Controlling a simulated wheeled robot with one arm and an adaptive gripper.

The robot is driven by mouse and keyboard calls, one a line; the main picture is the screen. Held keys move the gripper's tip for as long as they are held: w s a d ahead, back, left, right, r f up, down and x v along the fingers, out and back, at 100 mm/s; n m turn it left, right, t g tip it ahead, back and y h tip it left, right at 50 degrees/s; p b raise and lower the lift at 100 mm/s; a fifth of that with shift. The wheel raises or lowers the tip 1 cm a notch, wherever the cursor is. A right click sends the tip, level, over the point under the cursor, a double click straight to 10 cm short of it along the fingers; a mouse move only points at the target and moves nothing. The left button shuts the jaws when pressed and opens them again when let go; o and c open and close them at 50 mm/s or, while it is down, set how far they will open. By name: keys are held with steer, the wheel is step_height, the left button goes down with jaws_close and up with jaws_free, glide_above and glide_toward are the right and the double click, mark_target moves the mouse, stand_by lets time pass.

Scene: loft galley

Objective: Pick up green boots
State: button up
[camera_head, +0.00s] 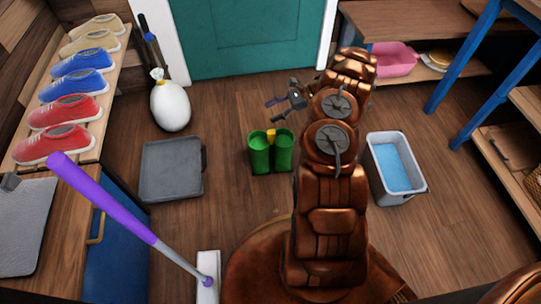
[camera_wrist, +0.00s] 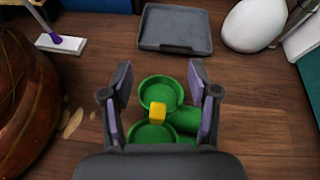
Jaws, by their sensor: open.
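The green boots (camera_head: 270,153) stand upright side by side on the wooden floor, with a small yellow piece between their tops. In the wrist view the green boots (camera_wrist: 160,95) show from above, their round openings and the yellow piece lying between my fingers in the picture. My gripper (camera_head: 284,103) is open and empty; its two purple-padded fingers also show in the wrist view (camera_wrist: 160,103). The fingertips appear above the boots, and I see no contact. The lower part of the boots is partly hidden by the gripper in the wrist view.
A grey tray (camera_head: 172,168) lies left of the boots, with a white tied sack (camera_head: 171,105) behind it. A grey bin with blue contents (camera_head: 396,165) stands to the right. A purple-handled mop (camera_head: 105,200) leans at the left.

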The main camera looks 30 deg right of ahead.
mark_target(271, 134)
steer(key=s+d+f+m+b, duration=0.1)
steer(key=d+f, duration=0.1)
steer(key=f, duration=0.1)
steer(key=d+f+t+b, duration=0.1)
steer(key=f, duration=0.3)
steer(key=s+d+f+m+b, duration=0.1)
steer(key=d+f, duration=0.1)
steer(key=f, duration=0.2)
steer(key=shift+s+d+m, duration=0.3)
steer(key=shift+s+d, duration=0.05)
steer(key=shift+f+t, duration=0.15)
steer(key=shift+t, duration=0.15)
steer(key=shift+b+x, duration=0.3)
steer(key=shift+x, duration=0.75)
steer(key=shift+b+x, duration=1.2)
steer(key=shift+x, duration=1.55)
steer(key=shift+c, duration=0.2)
jaws_close()
